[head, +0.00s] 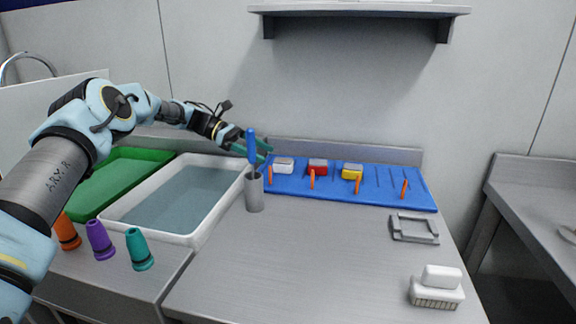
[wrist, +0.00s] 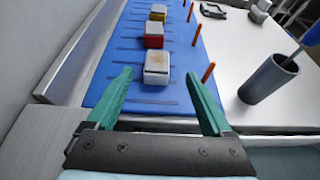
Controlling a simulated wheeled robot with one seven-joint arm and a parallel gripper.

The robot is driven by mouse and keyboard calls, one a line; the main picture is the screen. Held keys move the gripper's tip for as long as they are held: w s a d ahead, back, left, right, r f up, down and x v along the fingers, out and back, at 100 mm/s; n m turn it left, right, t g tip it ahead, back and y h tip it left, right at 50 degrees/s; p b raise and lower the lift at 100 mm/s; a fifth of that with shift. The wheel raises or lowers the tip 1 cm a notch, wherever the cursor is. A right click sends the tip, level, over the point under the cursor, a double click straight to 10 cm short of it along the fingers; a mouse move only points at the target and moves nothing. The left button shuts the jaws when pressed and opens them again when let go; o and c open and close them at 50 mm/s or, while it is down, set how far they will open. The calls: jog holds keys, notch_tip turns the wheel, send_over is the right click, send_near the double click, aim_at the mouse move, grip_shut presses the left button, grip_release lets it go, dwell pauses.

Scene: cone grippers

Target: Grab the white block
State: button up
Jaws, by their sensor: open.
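The white block (head: 284,164) sits at the left end of the blue board (head: 390,199), in line with the red and yellow blocks. In the wrist view the white block (wrist: 156,68) has a brownish patch on its top and lies ahead of the fingertips, roughly centred between them. My gripper (head: 264,147) has green fingers and is at the board's left end, beside the white block. In the wrist view my gripper (wrist: 162,74) is open with nothing between its fingers.
A red block (head: 318,166) and a yellow block (head: 352,171) stand to the right. Orange pegs (head: 312,180) line the board's front. A grey cup (head: 254,193) with a blue-handled tool stands close in front of my gripper. A brush (head: 437,289) lies front right; the counter's middle is clear.

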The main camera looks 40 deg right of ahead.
aim_at(283, 160)
jog(key=x, duration=0.2)
jog(key=shift+s+d+f, duration=0.1)
jog(key=shift+s+d, duration=0.1)
jog(key=shift+s, duration=0.1)
jog(key=p+x, duration=0.1)
jog(key=x, duration=0.1)
jog(key=p+x, duration=0.1)
jog(key=x, duration=0.1)
jog(key=shift+d+r, duration=0.2)
jog(key=shift+d, duration=0.05)
jog(key=shift+s+d+f+p, duration=0.2)
jog(key=shift+s+f+p, duration=0.1)
jog(key=shift+s, duration=0.05)
grip_shut()
